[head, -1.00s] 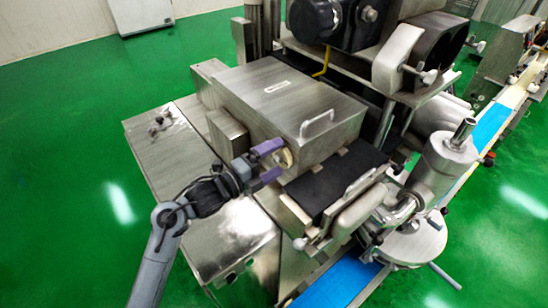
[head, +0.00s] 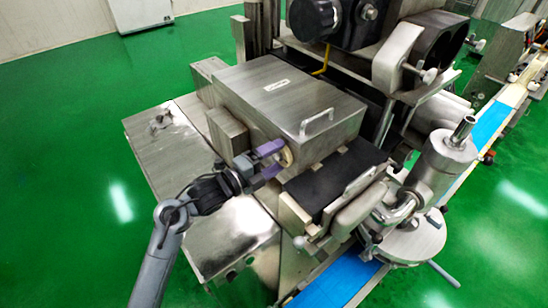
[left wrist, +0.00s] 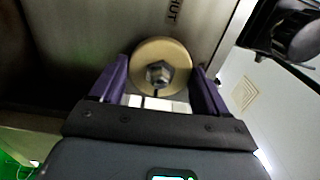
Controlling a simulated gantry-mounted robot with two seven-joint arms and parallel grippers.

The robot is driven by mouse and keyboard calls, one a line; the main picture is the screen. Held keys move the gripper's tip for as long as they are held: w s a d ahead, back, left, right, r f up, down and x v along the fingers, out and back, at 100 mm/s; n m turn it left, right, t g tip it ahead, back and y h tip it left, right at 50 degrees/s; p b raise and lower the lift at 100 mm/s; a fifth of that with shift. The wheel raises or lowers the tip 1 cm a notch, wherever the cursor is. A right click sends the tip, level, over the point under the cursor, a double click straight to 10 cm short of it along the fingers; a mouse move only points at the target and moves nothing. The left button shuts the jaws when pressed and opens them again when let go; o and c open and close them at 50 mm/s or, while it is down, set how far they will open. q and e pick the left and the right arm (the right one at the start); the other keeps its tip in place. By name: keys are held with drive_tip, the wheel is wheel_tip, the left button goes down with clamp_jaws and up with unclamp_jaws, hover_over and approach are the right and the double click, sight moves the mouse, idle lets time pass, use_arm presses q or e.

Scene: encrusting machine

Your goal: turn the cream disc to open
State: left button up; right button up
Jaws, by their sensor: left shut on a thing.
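The cream disc (left wrist: 160,66) sits on the front face of a steel box, with a hex bolt at its centre; it also shows in the head view (head: 287,157). The marking "UT" is readable on the steel above it in the left wrist view, the rest cut off or unclear. My left gripper (left wrist: 163,80) has a purple finger on either side of the disc and is shut on it. In the head view the left gripper (head: 272,160) reaches the disc from the left. My right gripper is not in view.
The steel box (head: 285,90) has a handle on its lid. A black-topped block (head: 335,180) stands close to the right of the disc. A steel cylinder (head: 440,165) and a blue conveyor (head: 345,280) lie further right. Green floor is open at the left.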

use_arm(q)
drive_tip(key=n+p, duration=0.2)
drive_tip(key=n, duration=0.2)
drive_tip(key=shift+r+n, duration=0.15)
drive_tip(key=shift+n, duration=0.25)
drive_tip(key=n+p, duration=0.3)
drive_tip(key=n, duration=0.1)
drive_tip(key=shift+n, duration=0.3)
drive_tip(key=n+p, duration=0.3)
drive_tip(key=n, duration=0.1)
drive_tip(key=shift+n+p, duration=1.3)
drive_tip(key=shift+n, duration=0.8)
drive_tip(key=shift+f, duration=0.2)
drive_tip(key=o, duration=1)
drive_tip(key=shift+o, duration=0.2)
